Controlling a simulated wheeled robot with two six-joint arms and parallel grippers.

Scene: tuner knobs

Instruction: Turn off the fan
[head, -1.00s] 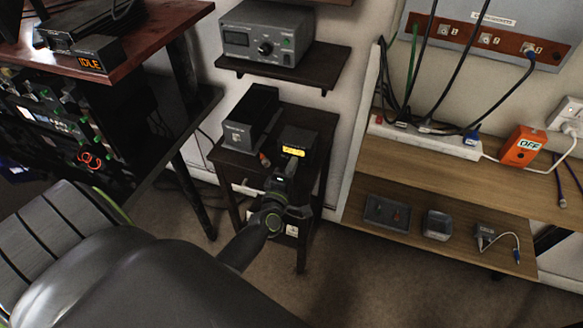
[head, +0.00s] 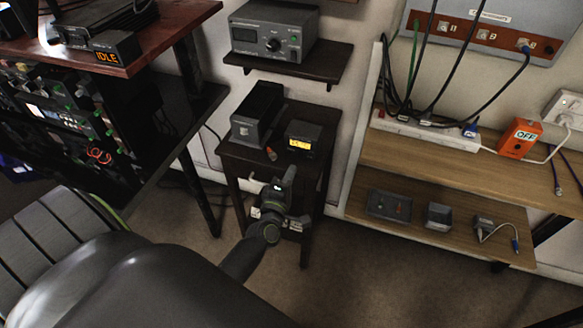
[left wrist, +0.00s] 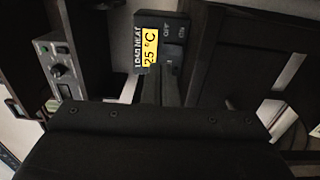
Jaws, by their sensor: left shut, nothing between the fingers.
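A small black box with a yellow display (head: 299,144) stands on the dark small table (head: 238,150). In the left wrist view this box (left wrist: 148,20) reads "LOAD HEAT 25 °C", with small white lettering beside the display. My left gripper (head: 285,178) is shut and empty, below and in front of the box, apart from it in the head view. Its fingers (left wrist: 172,88) point towards the box in the left wrist view. I cannot identify a fan or its switch for certain. My right gripper is not in view.
A larger dark box (head: 256,115) stands left of the display box. A grey tuner with a knob (head: 273,44) sits on the shelf above. An orange box marked "OFF" (head: 519,139) and a white power strip (head: 425,131) are on the right shelf. An "IDLE" sign (head: 107,57) is at left.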

